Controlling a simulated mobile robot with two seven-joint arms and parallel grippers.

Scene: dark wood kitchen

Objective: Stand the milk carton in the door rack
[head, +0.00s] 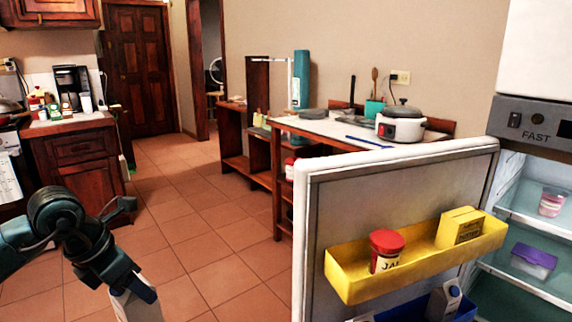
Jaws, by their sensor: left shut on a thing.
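My left gripper (134,289) is low at the left, shut on a white carton (136,309), which looks like the milk carton. Its lower part is cut off by the bottom edge. The open fridge door (335,215) is to the right, well apart from the gripper. It bears a yellow rack (350,287) with a red-lidded jar (386,251) and a yellow box (459,227). Below it is a blue rack (405,311), partly out of view, with another carton (443,300) standing in it. My right gripper is not in view.
The fridge interior (510,240) at the right holds a pink tub (551,201) and a purple-lidded box (533,261). A table (340,130) with a rice cooker (400,123) stands behind the door. Tiled floor (215,260) is clear between the gripper and the door.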

